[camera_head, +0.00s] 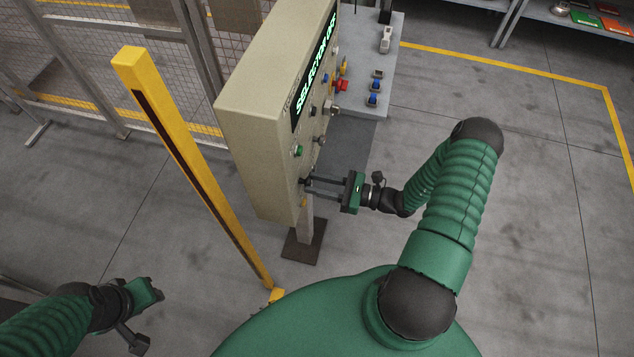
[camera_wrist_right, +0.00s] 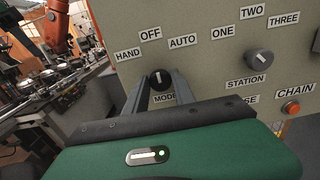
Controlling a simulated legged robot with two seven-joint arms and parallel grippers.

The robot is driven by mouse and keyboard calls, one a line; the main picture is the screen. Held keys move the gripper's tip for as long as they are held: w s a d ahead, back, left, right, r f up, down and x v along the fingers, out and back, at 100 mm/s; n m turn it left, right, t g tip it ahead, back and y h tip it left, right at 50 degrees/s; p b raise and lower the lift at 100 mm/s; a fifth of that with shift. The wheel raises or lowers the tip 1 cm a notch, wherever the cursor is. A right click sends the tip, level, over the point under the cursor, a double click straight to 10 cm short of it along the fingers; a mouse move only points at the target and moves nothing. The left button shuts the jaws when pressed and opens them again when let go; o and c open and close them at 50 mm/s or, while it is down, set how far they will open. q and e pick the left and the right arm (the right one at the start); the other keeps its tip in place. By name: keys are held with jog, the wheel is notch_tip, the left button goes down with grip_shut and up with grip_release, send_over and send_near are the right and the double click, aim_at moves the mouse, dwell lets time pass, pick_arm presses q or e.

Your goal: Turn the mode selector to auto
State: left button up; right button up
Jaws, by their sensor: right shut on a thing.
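The mode selector is a black knob (camera_wrist_right: 160,79) with a white pointer line, above the MODE label in the right wrist view. The labels HAND (camera_wrist_right: 128,54), OFF (camera_wrist_right: 150,34) and AUTO (camera_wrist_right: 183,41) arc above it. The pointer stands nearly upright, roughly toward OFF. My right gripper (camera_wrist_right: 161,88) has its fingers on both sides of the knob and is shut on it. In the head view my right gripper (camera_head: 306,187) reaches the low part of the beige control panel (camera_head: 262,100). My left gripper (camera_head: 150,292) hangs at lower left, away from the panel; its jaws are unclear.
A yellow post (camera_head: 190,160) stands left of the panel. A grey table (camera_head: 392,70) with small items is behind. Floor to the right is clear.

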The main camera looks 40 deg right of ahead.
grip_shut()
jog(key=shift+d, duration=0.1)
jog(key=shift+m, duration=0.4)
jog(key=m+b, duration=0.1)
jog(key=m, duration=0.7)
jog(key=shift+d, duration=0.1)
